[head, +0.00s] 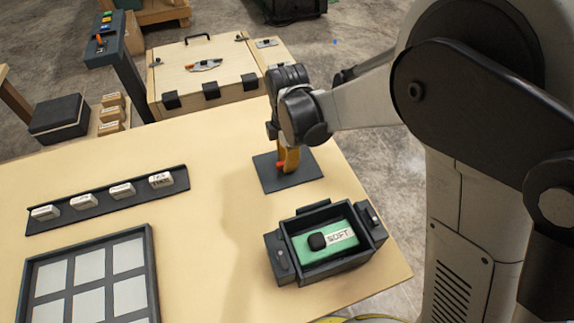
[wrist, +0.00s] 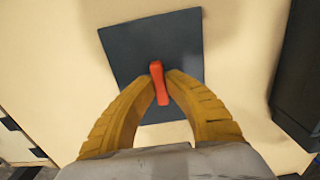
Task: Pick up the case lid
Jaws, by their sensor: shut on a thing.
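The case lid is a dark grey square plate (head: 268,183) with a small red handle (head: 281,167) on top. In the head view it is at the right side of the pale table, behind the open case. In the wrist view the plate (wrist: 125,52) lies beyond my fingers, with the red handle (wrist: 159,85) between their tips. My gripper (head: 287,160) points down with yellow-brown fingers shut on the handle. I cannot tell whether the plate touches the table or hangs just above it. The open dark case (head: 288,228) holds a green block (head: 325,241) with a black knob and a white label.
A dark rack (head: 105,199) with several labelled white blocks and a dark-framed panel (head: 147,255) stand at the left. A wooden chest (head: 205,65) with dark hinges is behind the table. Bare tabletop lies between the rack and the lid. The table's right edge is near the case.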

